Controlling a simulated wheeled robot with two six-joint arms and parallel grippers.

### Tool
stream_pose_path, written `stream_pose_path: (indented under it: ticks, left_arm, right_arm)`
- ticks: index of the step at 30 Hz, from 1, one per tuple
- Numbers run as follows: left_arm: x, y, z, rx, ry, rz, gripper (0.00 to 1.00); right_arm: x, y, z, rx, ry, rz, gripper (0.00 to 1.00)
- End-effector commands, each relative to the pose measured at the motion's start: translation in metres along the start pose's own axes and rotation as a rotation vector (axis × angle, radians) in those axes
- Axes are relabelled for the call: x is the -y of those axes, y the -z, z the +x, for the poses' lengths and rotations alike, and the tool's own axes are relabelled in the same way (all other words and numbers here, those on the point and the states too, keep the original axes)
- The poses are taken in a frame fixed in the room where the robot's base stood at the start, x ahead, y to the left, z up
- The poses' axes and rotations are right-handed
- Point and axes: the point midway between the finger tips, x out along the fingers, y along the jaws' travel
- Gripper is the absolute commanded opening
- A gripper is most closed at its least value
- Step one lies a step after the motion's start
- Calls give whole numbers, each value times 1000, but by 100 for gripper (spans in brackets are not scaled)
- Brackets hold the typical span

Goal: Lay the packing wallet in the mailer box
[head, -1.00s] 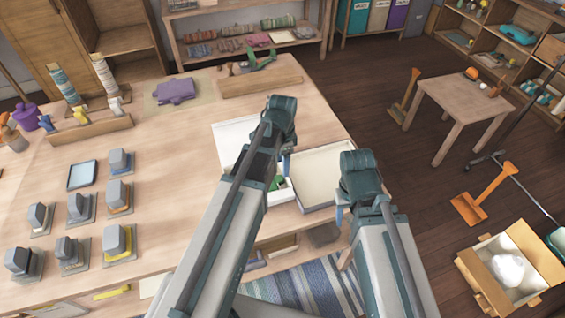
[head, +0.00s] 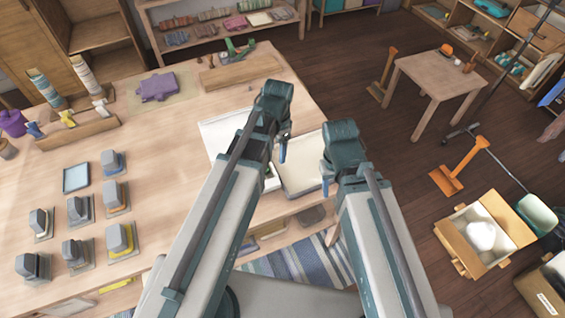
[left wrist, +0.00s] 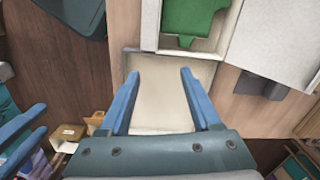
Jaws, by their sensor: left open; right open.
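A white open box (left wrist: 150,22) with a flat green piece (left wrist: 190,18) inside shows at the top of the left wrist view, its white lid panel (left wrist: 280,38) to the right. In the head view the lid panel (head: 218,135) shows, but my left arm hides most of the box. A shallow cream tray (head: 305,165) is beside it and looks empty. I cannot tell for sure which thing is the packing wallet. My left gripper (head: 283,150) is open and empty above the tray, which shows between its fingers. My right gripper (head: 325,183) is open and empty, right of the tray.
A purple flat piece (head: 157,86) lies on a mat at the table's back. Several grey-topped blocks (head: 78,208) stand at the left. A cardboard box (head: 463,247) with something white inside is on the floor, right. A small side table (head: 435,75) stands beyond.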

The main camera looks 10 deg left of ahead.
Motion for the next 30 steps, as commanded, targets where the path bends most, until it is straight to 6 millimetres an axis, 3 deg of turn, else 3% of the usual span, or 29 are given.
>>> stream_pose_path:
  ticks: [1,3,9,14,30]
  left_arm:
    - [-30,-7,0,11,6,-60,64]
    - [-57,-12,-1,25,17,-160,64]
    - [-107,-25,-2,46,50,-381,64]
    - [-119,-28,-2,51,61,-453,64]
    - [-119,-28,-2,51,61,-459,64]
  right_arm:
    - [0,0,0,0,0,0,50]
    - [0,0,0,0,0,0,50]
    - [0,0,0,0,0,0,50]
    - [0,0,0,0,0,0,50]
    - [0,0,0,0,0,0,50]
